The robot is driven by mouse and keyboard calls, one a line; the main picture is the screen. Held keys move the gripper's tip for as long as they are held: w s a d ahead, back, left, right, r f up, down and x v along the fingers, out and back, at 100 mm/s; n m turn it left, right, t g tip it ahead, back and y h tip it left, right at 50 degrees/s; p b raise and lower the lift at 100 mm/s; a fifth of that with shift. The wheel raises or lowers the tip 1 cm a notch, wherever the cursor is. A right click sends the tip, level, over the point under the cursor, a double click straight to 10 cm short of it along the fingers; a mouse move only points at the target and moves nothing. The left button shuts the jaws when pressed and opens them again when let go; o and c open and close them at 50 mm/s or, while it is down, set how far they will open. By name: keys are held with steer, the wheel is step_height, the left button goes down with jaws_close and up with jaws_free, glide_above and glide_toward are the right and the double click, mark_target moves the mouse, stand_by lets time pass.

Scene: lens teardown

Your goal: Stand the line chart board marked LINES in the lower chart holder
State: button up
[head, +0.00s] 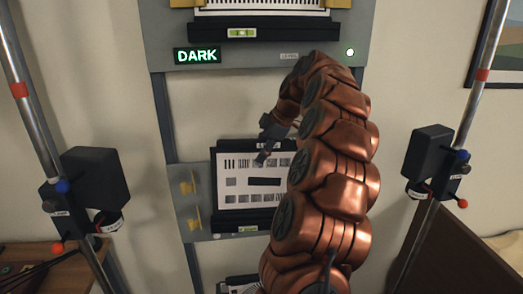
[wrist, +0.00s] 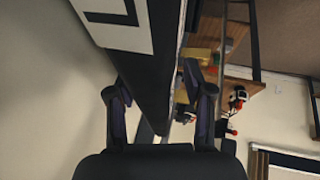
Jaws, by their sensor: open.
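A white chart board (head: 240,163) with rows of dark bar patterns and a dark block stands in the lower chart holder (head: 192,226), above its black ledge. The word LINES is not readable on it. My gripper (head: 266,150) is at the board's upper right edge. In the wrist view my gripper (wrist: 160,105) is open. A board (wrist: 150,70) with a black and white face and dark edge runs between the two fingers, with no clear grip on it. My arm hides the right part of the board and holder in the head view.
An upper holder with another chart (head: 262,12) and a lit DARK sign (head: 197,55) is above. Lamps on poles stand left (head: 88,180) and right (head: 430,155). Another board (head: 238,286) shows at the bottom. A wooden table (head: 38,258) is at left.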

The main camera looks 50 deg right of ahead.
mark_target(266, 140)
steer(key=shift+r, duration=0.1)
steer(key=shift+r+p, duration=0.45)
steer(key=shift+p, duration=0.25)
steer(key=shift+s+d+r+b, duration=0.1)
steer(key=shift+b, duration=0.25)
steer(key=shift+b+v, duration=0.55)
steer(key=shift+v, duration=1.4)
steer(key=s+d+b, duration=0.2)
steer(key=s+d, duration=0.2)
steer(key=s, duration=0.7)
steer(key=shift+s+d+r, duration=0.2)
steer(key=shift+d+r, duration=0.05)
